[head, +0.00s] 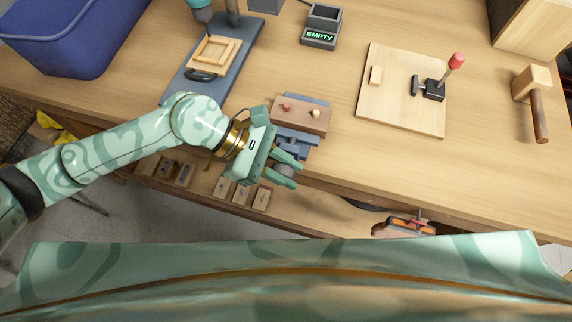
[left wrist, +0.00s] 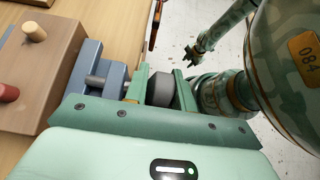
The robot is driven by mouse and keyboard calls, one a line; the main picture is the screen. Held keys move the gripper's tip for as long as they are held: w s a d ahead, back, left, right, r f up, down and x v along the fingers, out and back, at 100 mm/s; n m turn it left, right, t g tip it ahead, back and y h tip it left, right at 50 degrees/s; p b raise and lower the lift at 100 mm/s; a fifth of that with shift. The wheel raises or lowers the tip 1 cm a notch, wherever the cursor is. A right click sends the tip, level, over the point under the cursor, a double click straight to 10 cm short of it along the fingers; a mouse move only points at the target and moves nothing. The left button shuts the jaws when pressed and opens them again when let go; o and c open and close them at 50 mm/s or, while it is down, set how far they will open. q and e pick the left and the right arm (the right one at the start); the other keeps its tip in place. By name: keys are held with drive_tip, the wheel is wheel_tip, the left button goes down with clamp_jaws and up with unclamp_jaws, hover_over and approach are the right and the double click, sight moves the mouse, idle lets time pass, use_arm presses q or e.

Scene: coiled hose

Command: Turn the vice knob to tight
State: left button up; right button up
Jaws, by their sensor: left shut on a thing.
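The vice (head: 296,142) is blue-grey and mounted at the front edge of the bench. Its dark grey round knob (head: 286,169) sticks out past the edge, partly hidden by my fingers. My left gripper (head: 290,164) is shut on this knob. In the left wrist view the knob (left wrist: 160,88) sits between the two green fingers, with the vice (left wrist: 92,75) and its screw to the left. I see no mark showing how tight it is. My right gripper (left wrist: 192,55) shows small in the left wrist view, its fingers apart and empty, away from the vice.
A brown block with a red and a pale peg (head: 302,116) sits at the vice. Behind are a wooden frame on a grey base (head: 212,55) and a box reading EMPTY (head: 321,28). A lever board (head: 385,100) and a mallet (head: 536,100) lie right. Small blocks sit on a lower shelf (head: 232,205).

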use_arm(q)
drive_tip(key=o, duration=0.7)
drive_tip(key=v, duration=1.6)
drive_tip(key=shift+a, duration=0.25)
